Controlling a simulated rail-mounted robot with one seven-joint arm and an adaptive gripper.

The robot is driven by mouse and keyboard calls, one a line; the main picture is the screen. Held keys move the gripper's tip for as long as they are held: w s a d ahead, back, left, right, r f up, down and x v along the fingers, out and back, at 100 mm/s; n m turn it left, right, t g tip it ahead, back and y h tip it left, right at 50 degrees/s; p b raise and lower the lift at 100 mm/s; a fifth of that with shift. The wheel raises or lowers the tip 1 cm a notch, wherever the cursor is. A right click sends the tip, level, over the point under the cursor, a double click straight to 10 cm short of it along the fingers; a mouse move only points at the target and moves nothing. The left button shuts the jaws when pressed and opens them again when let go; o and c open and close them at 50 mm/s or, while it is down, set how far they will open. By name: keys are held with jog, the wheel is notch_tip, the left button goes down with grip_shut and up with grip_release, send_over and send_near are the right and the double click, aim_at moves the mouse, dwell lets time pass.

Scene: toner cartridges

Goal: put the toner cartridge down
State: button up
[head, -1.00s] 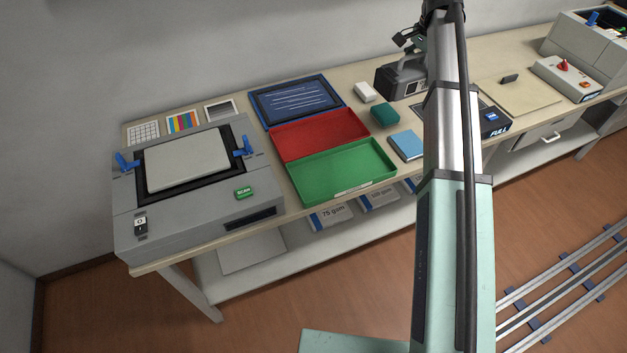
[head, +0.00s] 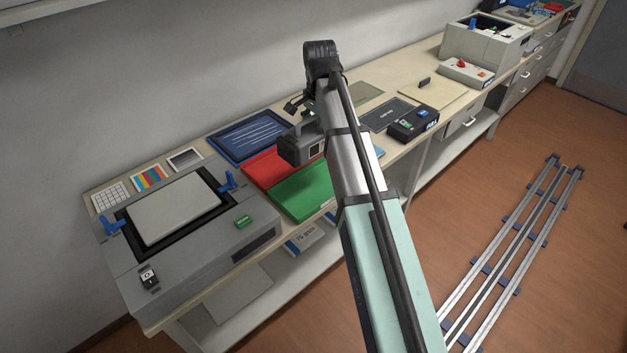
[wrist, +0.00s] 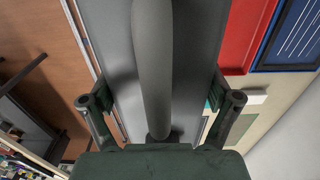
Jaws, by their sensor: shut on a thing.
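The toner cartridge (head: 297,149) is a dark grey box with a raised handle. In the head view it appears above the red tray (head: 262,174), beside my arm. In the wrist view the grey cartridge body (wrist: 108,35) fills the middle, with its rounded handle running lengthwise between my fingers. My gripper (wrist: 160,104) is shut on the cartridge, with one finger on each side of the handle. In the head view the gripper is mostly hidden behind my arm. The cartridge's underside and its exact height over the bench cannot be told.
A green tray (head: 303,192) adjoins the red one, and a blue framed board (head: 248,138) lies behind. A grey machine (head: 196,238) stands at left. A black box marked FULL (head: 413,124) sits right of a dark outlined mat (head: 386,115). A tan board (head: 432,97) lies beyond.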

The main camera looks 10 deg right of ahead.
notch_tip(320, 180, down, 17)
jog(key=p, duration=0.3)
jog(key=shift+f+p, duration=0.15)
jog(key=shift+p, duration=0.25)
jog(key=shift+f, duration=0.1)
jog(key=o, duration=1.6)
notch_tip(320, 180, up, 12)
jog(key=b, duration=0.3)
jog(key=shift+b, duration=0.3)
